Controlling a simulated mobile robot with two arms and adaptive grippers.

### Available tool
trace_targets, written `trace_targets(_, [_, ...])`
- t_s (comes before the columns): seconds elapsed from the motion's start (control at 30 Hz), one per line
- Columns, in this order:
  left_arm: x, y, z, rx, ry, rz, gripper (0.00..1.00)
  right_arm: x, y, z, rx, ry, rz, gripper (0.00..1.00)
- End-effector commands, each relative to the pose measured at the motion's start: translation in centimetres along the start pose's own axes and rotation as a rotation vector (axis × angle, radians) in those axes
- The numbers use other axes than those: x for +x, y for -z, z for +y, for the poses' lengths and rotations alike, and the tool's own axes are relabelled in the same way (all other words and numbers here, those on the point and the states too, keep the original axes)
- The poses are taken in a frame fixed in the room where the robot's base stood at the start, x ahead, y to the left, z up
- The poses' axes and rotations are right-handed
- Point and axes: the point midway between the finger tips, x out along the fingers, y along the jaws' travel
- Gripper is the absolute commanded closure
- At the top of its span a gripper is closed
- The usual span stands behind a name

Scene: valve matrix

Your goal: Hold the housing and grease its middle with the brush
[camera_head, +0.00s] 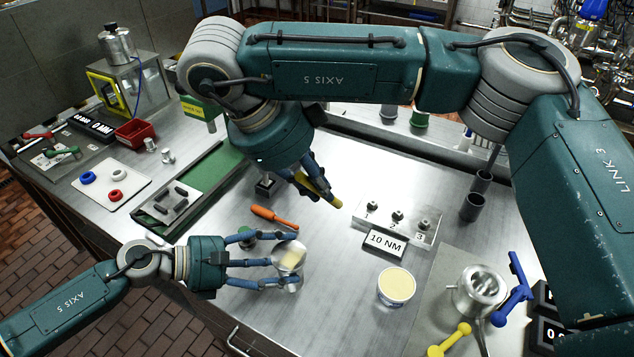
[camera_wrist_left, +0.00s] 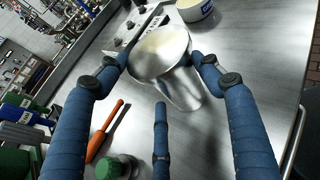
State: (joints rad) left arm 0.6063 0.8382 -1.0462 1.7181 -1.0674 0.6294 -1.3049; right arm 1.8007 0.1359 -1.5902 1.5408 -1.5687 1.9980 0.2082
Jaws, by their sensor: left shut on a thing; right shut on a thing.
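The housing (camera_head: 279,257) is a shiny metal cup with a pale cream patch in its opening. It also shows in the left wrist view (camera_wrist_left: 175,88). My left gripper (camera_head: 287,264) is shut around it, its blue fingers on both sides of the cup above the bench. My right gripper (camera_head: 313,178) is shut on the brush (camera_head: 327,192), of which a yellow part shows; its bristles are hard to make out. The brush is up and right of the housing, apart from it. A tub of pale grease (camera_head: 397,283) stands open to the right.
A numbered metal block (camera_head: 420,222) and a "10 NM" sign (camera_head: 385,243) stand behind the tub. A metal cylinder (camera_head: 479,290) with blue and yellow tools stands at right.

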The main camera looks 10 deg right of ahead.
Motion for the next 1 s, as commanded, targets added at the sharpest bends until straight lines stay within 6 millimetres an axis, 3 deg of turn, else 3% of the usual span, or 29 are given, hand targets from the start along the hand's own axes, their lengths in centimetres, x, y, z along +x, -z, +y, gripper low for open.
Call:
trace_targets(0.03, [0.1, 1.4, -0.5, -0.004, 0.01, 0.021, 0.73, 0.5, -0.1, 0.2, -0.001, -0.001, 0.001, 1.0])
trace_targets(0.7, [0.1, 1.4, -0.5, -0.004, 0.01, 0.021, 0.73, 6.3, -2.3, 2.2, -0.004, -0.002, -0.001, 1.0])
trace_targets(1.0, [0.1, 1.4, -0.5, -0.004, 0.01, 0.021, 0.73, 6.5, -3.5, 5.2, -0.005, 0.0, -0.002, 1.0])
